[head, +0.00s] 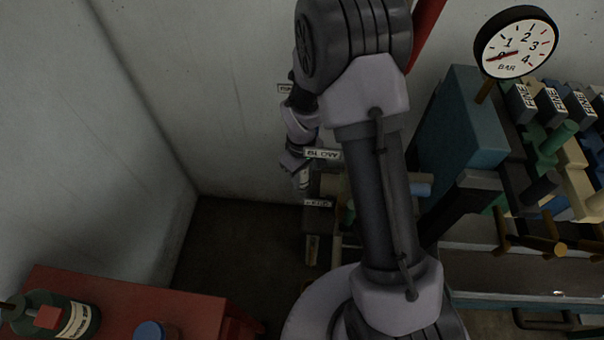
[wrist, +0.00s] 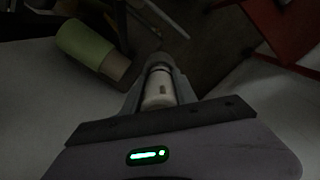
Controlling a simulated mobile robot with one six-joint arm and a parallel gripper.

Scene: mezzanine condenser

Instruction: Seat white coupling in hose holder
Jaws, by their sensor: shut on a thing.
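The white coupling (wrist: 160,90) is between the fingers of my gripper (wrist: 160,78) in the wrist view, its round end towards the camera. In the head view my gripper (head: 300,172) points down beside the back wall, with the small pale coupling (head: 304,181) at its tip. A dark block with a white label (head: 318,217) stands just below and right of the gripper. I cannot tell whether this is the hose holder. The coupling looks apart from the block. My arm hides much of the area to the right.
A pale green cylinder (wrist: 84,44) lies close to the gripper's left in the wrist view. A red bench (head: 150,300) with a dark green canister (head: 62,315) is at lower left. A pressure gauge (head: 516,43) and a valve rack (head: 550,150) stand at right. Dark floor (head: 235,245) lies clear between.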

